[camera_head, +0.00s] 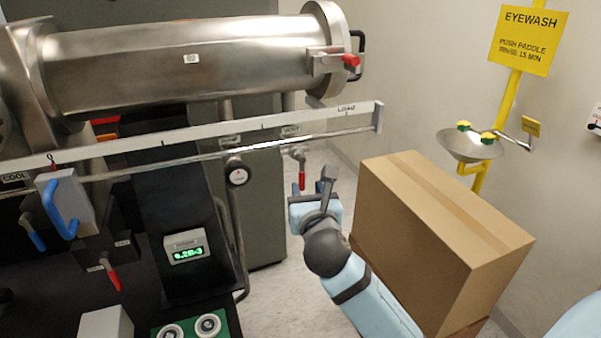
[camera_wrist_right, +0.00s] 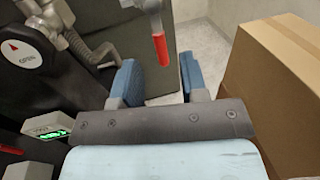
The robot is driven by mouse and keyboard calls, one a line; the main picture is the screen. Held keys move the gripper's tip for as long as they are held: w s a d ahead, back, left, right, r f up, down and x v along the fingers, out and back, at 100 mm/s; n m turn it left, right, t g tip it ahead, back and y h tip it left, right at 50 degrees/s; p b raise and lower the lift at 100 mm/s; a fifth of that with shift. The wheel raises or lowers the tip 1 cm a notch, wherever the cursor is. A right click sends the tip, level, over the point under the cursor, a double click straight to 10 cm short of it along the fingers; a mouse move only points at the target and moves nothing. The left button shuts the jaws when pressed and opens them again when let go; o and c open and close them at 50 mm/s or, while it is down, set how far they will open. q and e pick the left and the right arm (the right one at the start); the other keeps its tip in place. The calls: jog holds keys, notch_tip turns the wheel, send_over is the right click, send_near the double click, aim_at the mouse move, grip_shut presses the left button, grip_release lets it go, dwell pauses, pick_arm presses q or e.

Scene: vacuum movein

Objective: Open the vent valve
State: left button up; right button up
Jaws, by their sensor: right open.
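The red lever (camera_wrist_right: 160,48) points down in the right wrist view. My right gripper (camera_head: 312,190) is open and empty just below and in front of this lever. In the right wrist view, the lever's tip appears in line with the gap between the blue finger pads (camera_wrist_right: 160,78), and I see no contact. A second red lever (camera_head: 113,279) hangs lower left, its labels unreadable. My left gripper is out of view.
A large cardboard box (camera_head: 415,235) stands close to the right of my right arm. A steel tube (camera_head: 180,65) and a long rail (camera_head: 200,140) run above. An eyewash basin (camera_head: 470,146) is behind.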

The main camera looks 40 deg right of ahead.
aim_at(303, 177)
jog(key=x, duration=0.6)
jog(key=shift+w+d+p, duration=0.15)
jog(key=shift+w+p, duration=0.15)
jog(key=shift+w, duration=0.1)
grip_shut()
